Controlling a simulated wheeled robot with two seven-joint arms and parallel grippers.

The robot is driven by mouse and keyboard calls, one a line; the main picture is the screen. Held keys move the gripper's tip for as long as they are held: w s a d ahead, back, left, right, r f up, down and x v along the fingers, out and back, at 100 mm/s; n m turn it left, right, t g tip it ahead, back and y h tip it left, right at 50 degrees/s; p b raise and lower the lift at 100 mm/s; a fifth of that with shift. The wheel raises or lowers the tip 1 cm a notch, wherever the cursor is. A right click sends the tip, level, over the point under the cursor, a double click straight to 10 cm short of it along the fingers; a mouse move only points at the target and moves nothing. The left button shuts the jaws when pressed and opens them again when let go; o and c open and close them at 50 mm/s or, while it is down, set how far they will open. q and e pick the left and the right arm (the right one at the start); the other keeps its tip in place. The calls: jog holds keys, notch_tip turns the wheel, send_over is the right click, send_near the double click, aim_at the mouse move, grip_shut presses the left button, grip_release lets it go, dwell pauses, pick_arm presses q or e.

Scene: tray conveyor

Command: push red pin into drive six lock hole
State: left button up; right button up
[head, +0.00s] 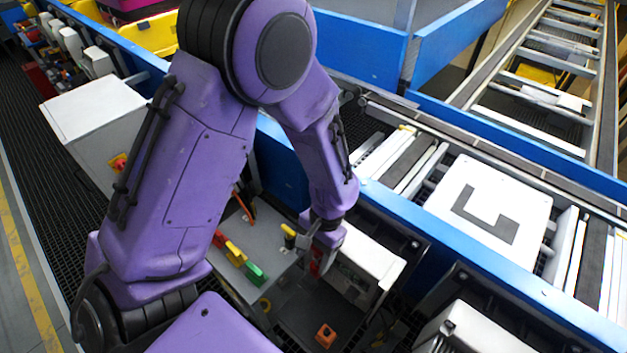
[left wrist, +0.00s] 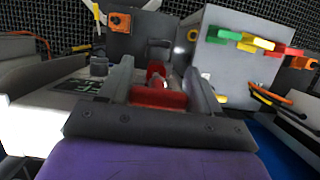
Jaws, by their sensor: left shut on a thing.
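My left gripper (head: 322,250) reaches down beside a white drive box (head: 372,262) in the head view. In the left wrist view the left gripper (left wrist: 160,90) has its two grey fingers shut on the red pin (left wrist: 158,95). The pin also shows as a small red patch (head: 315,263) below the fingers in the head view. Its tip is close to the box, but I cannot tell whether it touches or is in a hole. The lock hole is not distinguishable; the fingers and pin cover that area. My right gripper is not in view.
A grey panel (head: 262,293) carries red, yellow and green tags (head: 236,253) left of the gripper. An orange block (head: 325,335) lies below. A blue rail (head: 470,245) and a conveyor with a white tray (head: 535,203) run along the right.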

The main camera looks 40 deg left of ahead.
aim_at(314, 258)
pick_arm(q)
jog(key=shift+f+b, duration=0.7)
jog(key=shift+f, duration=0.8)
jog(key=o, duration=1.1)
jog(key=b+v, duration=0.1)
jog(key=v, duration=0.9)
jog(key=shift+w+r, duration=0.1)
jog(key=shift+r, duration=0.15)
jog(key=shift+a, duration=0.1)
